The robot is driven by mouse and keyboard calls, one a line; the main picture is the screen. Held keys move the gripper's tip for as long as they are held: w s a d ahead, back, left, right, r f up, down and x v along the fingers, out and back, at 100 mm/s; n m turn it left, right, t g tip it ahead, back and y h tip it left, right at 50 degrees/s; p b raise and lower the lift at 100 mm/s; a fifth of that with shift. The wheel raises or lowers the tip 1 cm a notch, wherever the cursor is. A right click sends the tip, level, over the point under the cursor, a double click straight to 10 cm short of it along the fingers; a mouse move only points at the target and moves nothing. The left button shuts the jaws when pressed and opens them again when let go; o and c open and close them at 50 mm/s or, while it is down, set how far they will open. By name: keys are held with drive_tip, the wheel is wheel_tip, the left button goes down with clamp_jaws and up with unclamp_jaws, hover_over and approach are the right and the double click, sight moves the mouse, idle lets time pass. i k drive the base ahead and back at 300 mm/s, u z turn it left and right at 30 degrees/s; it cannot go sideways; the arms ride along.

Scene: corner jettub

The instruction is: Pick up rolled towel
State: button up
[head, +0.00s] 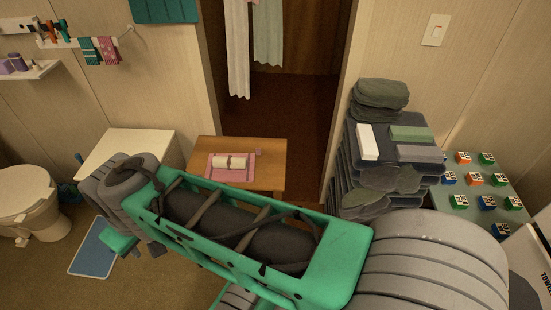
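A pale rolled towel (231,162) with a dark band around its middle lies on a pink cloth (216,173). The cloth is on a small wooden table (270,150) in the centre of the head view. My arm reaches across the lower part of the picture, in front of the table's near side. My gripper (137,247) is at its left end, to the left of and below the table in the picture, apart from the towel. My wrist hides much of the gripper. Its fingers are too unclear to tell whether they are open.
A white cabinet (130,147) and a toilet (28,205) stand at left, with a blue mat (95,248) on the floor. A dark stacked stand (355,185) holding folded cloths (410,133) is right of the table. A doorway with hanging towels (268,35) opens behind it.

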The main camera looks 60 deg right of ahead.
sight(229, 163)
drive_tip(key=z, duration=0.15)
drive_tip(key=i, duration=1.65)
